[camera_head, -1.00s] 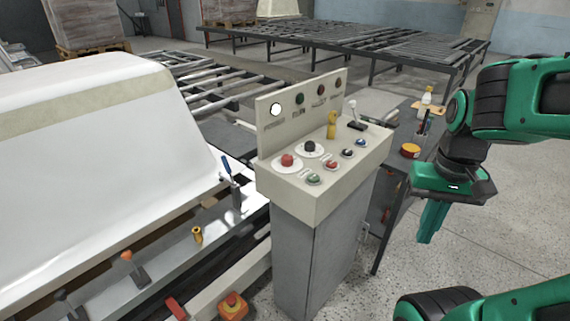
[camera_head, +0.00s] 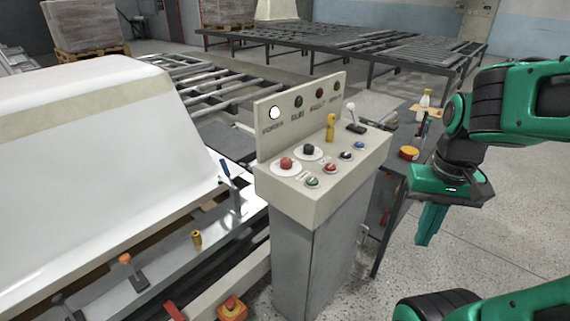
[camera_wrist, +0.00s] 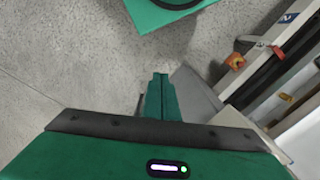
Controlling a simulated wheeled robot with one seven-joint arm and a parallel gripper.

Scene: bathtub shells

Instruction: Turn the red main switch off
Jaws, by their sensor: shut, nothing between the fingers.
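The control console (camera_head: 320,195) stands in the middle of the head view, with a cream sloped panel on a grey cabinet. A red knob (camera_head: 287,163) sits on a round white plate at the panel's left; a smaller red control (camera_head: 330,168) sits to its right. Which of them is the main switch, and its setting, I cannot tell. My gripper (camera_head: 430,238) hangs right of the console, apart from it, fingers down, shut and empty. Its closed fingers (camera_wrist: 160,78) point over the floor in the wrist view. The panel's controls do not show clearly there.
The panel also bears a black knob (camera_head: 308,149), a yellow lever (camera_head: 331,124) and a white-tipped lever (camera_head: 350,110). A white tub shell (camera_head: 90,150) fills the left. A dark table (camera_head: 393,190) stands behind the console.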

